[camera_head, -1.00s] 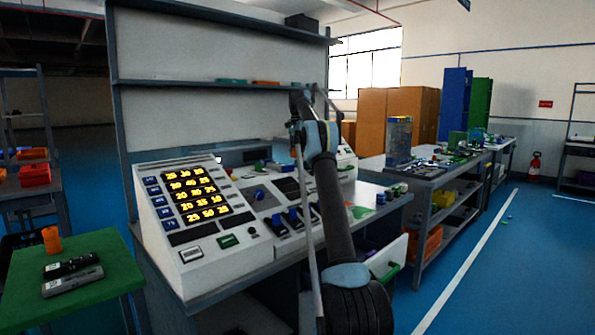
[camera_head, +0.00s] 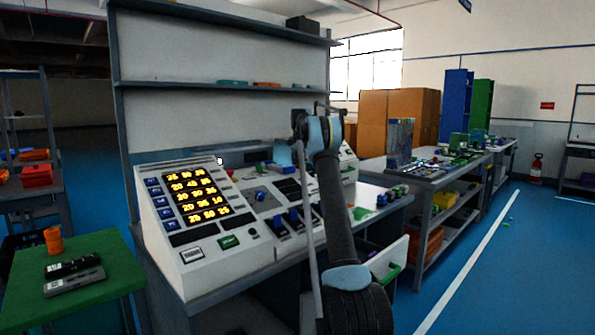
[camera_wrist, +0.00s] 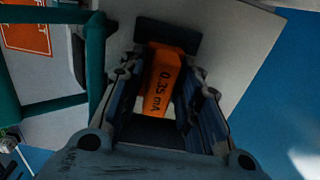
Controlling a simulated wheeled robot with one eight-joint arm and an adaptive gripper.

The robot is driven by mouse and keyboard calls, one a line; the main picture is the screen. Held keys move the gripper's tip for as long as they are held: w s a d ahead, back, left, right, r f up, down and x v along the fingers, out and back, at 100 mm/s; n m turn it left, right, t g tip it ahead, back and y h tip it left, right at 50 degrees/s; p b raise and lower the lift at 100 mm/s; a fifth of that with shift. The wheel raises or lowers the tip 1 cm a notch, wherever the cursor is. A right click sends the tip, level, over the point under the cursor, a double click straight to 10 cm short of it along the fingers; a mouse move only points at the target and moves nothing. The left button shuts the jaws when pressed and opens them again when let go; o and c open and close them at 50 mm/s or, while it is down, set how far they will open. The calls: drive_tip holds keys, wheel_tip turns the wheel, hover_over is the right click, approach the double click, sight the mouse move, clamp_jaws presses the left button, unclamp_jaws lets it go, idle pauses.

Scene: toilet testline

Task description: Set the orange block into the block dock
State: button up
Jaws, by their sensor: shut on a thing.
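In the wrist view the orange block (camera_wrist: 163,85), marked "0.35 mA", lies between the two fingers of my gripper (camera_wrist: 165,90). My gripper is shut on it. A dark bar (camera_wrist: 167,34) shows at the block's far end, against a pale grey surface; I cannot tell whether the two touch or whether the bar is the block dock. In the head view my raised arm stands in front of the console bench, and the block cannot be made out there. I cannot identify the block dock for certain in either view.
The console (camera_head: 195,215) with lit yellow readouts stands left of my arm. A green table (camera_head: 100,285) at the left holds an orange cylinder (camera_head: 53,240) and dark devices. Teal bars (camera_wrist: 95,70) run close to the left finger. Open blue floor (camera_head: 500,260) lies at the right.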

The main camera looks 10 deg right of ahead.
drive_tip(key=shift+s+f, duration=0.1)
drive_tip(key=shift+f, duration=0.45)
drive_tip(key=o, duration=0.8)
drive_tip(key=shift+o, duration=0.2)
wheel_tip(320, 180, up, 8)
drive_tip(key=shift+f, duration=0.1)
drive_tip(key=shift+r, duration=0.4)
